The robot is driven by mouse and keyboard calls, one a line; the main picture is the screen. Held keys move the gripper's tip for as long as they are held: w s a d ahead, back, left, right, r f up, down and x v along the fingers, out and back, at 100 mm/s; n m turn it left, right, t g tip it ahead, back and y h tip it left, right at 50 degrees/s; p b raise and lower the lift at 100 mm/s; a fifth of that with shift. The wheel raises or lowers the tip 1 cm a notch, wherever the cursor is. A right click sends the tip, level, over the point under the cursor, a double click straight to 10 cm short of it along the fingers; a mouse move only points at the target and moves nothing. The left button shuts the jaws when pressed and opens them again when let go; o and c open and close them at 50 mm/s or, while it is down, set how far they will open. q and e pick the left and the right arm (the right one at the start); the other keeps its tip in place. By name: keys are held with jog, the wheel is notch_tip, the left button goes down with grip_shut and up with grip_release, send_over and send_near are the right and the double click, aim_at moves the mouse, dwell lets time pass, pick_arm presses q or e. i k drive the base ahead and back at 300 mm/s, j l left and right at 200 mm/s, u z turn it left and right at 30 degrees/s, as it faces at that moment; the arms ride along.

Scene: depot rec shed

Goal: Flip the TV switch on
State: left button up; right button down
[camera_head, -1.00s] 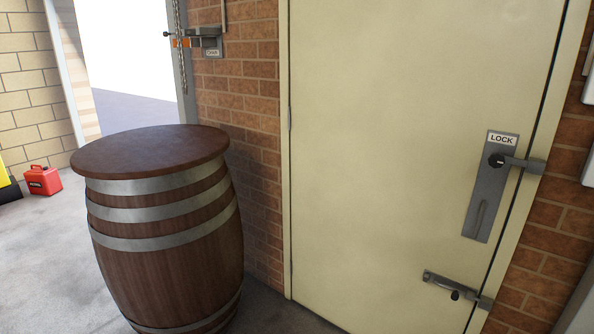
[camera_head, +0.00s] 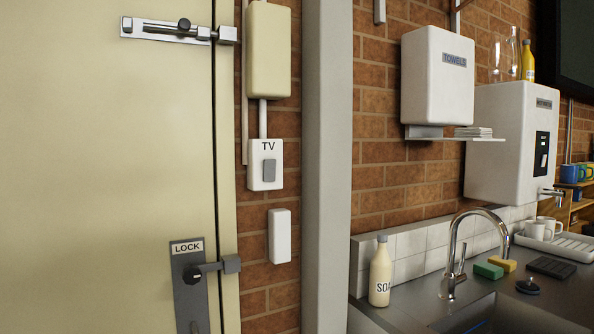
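The TV switch (camera_head: 265,165) is a white box on the brick wall, labelled "TV" at its top, with a grey rocker (camera_head: 269,169) on its face. It is just right of the cream door, under a cream box joined to it by a short conduit. I cannot tell from the rocker whether it is on or off. Neither of my grippers is in view.
The cream door (camera_head: 100,150) has a lock plate (camera_head: 190,285) and a top bolt (camera_head: 180,31). A grey post (camera_head: 327,170) stands right of the switch. Further right are a towel dispenser (camera_head: 437,85), a soap bottle (camera_head: 380,272), a tap (camera_head: 458,250) and a sink counter (camera_head: 420,300).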

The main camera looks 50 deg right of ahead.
aim_at(269, 165)
jog(key=i+z, duration=0.35)
jog(key=i+j+z, duration=0.2)
jog(key=z, duration=0.15)
jog(key=i+j+z, duration=0.2)
jog(key=z, duration=0.15)
jog(key=i+j+z, duration=0.4)
jog(key=i+j, duration=0.1)
jog(key=j, duration=0.05)
